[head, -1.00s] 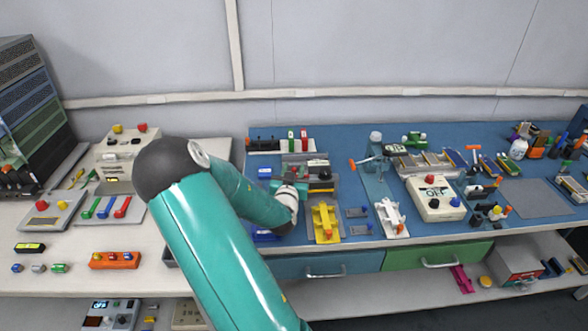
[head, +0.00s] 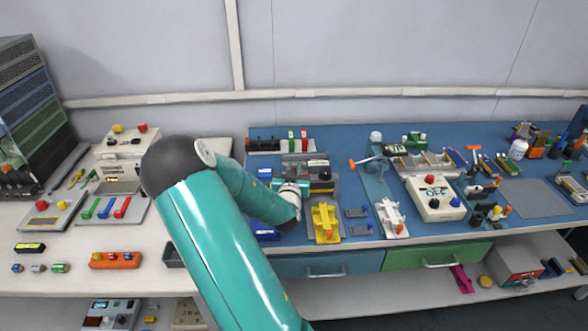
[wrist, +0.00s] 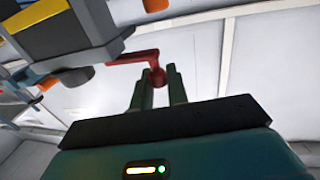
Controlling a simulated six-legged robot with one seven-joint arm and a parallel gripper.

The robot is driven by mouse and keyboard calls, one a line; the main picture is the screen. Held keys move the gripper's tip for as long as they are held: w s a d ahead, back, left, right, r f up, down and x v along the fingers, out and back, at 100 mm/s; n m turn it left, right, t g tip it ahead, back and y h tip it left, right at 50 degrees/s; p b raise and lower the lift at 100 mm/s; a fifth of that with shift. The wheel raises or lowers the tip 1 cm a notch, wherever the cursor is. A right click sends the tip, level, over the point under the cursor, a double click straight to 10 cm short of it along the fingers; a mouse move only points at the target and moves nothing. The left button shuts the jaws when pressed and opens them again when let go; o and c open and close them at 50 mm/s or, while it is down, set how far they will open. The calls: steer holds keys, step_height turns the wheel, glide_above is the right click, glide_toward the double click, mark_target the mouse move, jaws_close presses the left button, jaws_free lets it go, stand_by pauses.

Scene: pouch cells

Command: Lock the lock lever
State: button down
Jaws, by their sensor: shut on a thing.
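The lock lever (wrist: 137,57) shows in the wrist view as a bent red bar with a rounded knob at its end. Its other end reaches left to a dark grey and yellow device (wrist: 75,35). My gripper (wrist: 158,77) has its two dark green fingers on either side of the red knob and is shut on it. In the head view my gripper (head: 303,185) is low over the blue bench, at a grey fixture (head: 322,174) with a black part. The lever cannot be made out there, as my arm and gripper cover that spot.
A yellow fixture (head: 325,222) stands close in front and to the right of my gripper. A white fixture (head: 390,217) and an OFF-marked box (head: 434,198) lie further right. Blue blocks (head: 265,173) are just left. A wall runs behind the benches.

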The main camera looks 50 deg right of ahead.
steer(key=shift+s+a+n+t+y, duration=0.2)
steer(key=shift+s+n+t+y, duration=0.2)
steer(key=shift+n+t+y, duration=0.95)
steer(key=shift+s+a+n+t+y, duration=0.2)
steer(key=shift+s+n+t+y, duration=0.25)
steer(key=shift+n+t+y, duration=0.85)
steer(key=shift+s+a+n+t+y, duration=0.2)
steer(key=shift+s+n+t+y, duration=0.2)
steer(key=shift+n+t+y, duration=0.9)
steer(key=shift+m+g+y, duration=0.25)
steer(key=shift+y, duration=0.1)
steer(key=c, duration=1.4)
jaws_free()
steer(key=shift+c, duration=0.2)
